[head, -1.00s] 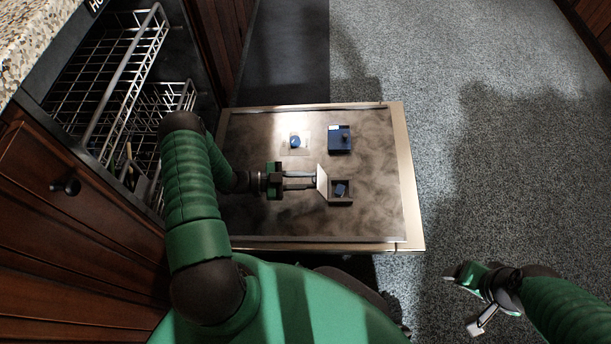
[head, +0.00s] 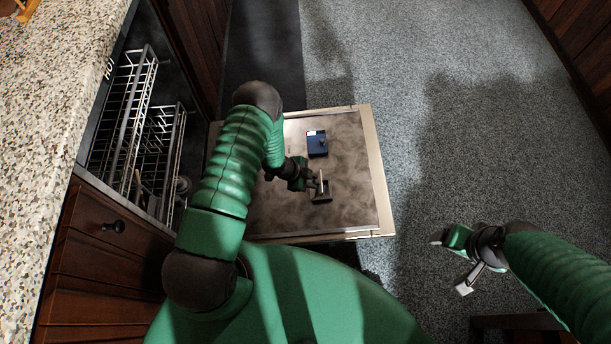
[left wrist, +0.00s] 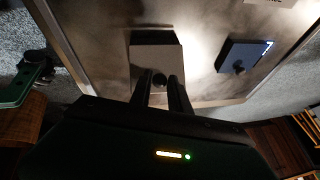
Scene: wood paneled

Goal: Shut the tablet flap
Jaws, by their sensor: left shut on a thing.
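The tablet flap (head: 321,181) is a pale panel standing raised, nearly edge-on, at the small dark tablet compartment (head: 326,197) in the lowered dishwasher door (head: 362,215). My left gripper (head: 315,182) is at the flap, shut on it. In the left wrist view the flap (left wrist: 157,55) is a grey panel with a dark round knob between my fingertips (left wrist: 160,82). The compartment's inside is mostly hidden. My right gripper (head: 450,262) is open and empty, above the floor at the right.
A blue box (head: 317,143) with a dark knob sits on the door behind the compartment; it shows in the left wrist view (left wrist: 240,57). Wire racks (head: 150,140) and a stone counter (head: 50,120) are at the left. The carpet right of the door is clear.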

